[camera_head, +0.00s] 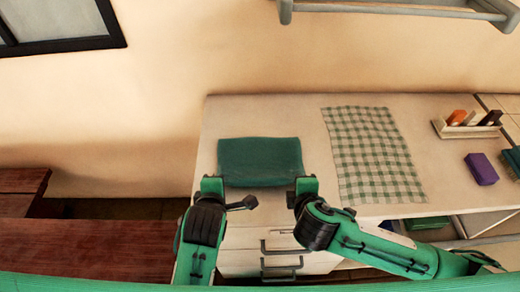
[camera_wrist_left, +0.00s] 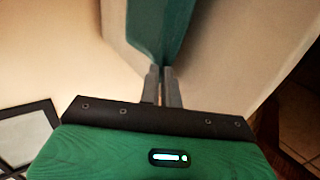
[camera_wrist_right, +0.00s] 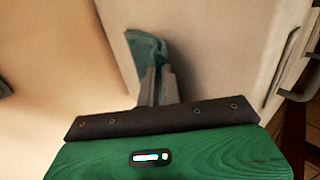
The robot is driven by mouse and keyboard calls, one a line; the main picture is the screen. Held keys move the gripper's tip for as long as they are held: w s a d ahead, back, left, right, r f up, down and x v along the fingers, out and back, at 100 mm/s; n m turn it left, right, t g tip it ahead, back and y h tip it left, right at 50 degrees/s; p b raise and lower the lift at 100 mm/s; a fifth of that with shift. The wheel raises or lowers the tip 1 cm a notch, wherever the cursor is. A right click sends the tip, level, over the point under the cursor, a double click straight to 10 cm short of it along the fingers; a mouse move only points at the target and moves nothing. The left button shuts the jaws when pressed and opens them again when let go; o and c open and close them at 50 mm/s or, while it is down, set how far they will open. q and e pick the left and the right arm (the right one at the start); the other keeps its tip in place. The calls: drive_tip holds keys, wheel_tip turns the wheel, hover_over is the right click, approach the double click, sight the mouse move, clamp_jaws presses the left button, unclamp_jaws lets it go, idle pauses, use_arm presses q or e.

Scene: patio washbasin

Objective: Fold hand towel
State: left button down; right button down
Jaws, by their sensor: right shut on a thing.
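A dark green hand towel (camera_head: 260,160) lies near the front edge of the pale counter, wider than it is deep. My left gripper (camera_head: 213,182) is at its near left corner. In the left wrist view its fingers (camera_wrist_left: 162,72) are close together with green cloth (camera_wrist_left: 172,35) at and between the tips. My right gripper (camera_head: 305,182) is at the near right corner. In the right wrist view its fingers (camera_wrist_right: 158,72) are shut on the towel (camera_wrist_right: 145,50). The fingertips hide the two near corners.
A green-and-white checked cloth (camera_head: 372,150) lies flat to the right of the towel. Farther right are a tray of brushes (camera_head: 468,127) and a purple box (camera_head: 481,169). Drawers with handles (camera_head: 281,263) are below the counter (camera_head: 240,115). The counter behind the towel is clear.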

use_arm(q)
drive_tip(key=shift+s+f, duration=0.2)
drive_tip(key=shift+s, duration=0.05)
use_arm(e)
drive_tip(key=shift+s+f, duration=0.2)
drive_tip(key=shift+s, duration=0.05)
use_arm(q)
drive_tip(key=c, duration=1.3)
unclamp_jaws()
use_arm(e)
drive_tip(key=c, duration=1.3)
unclamp_jaws()
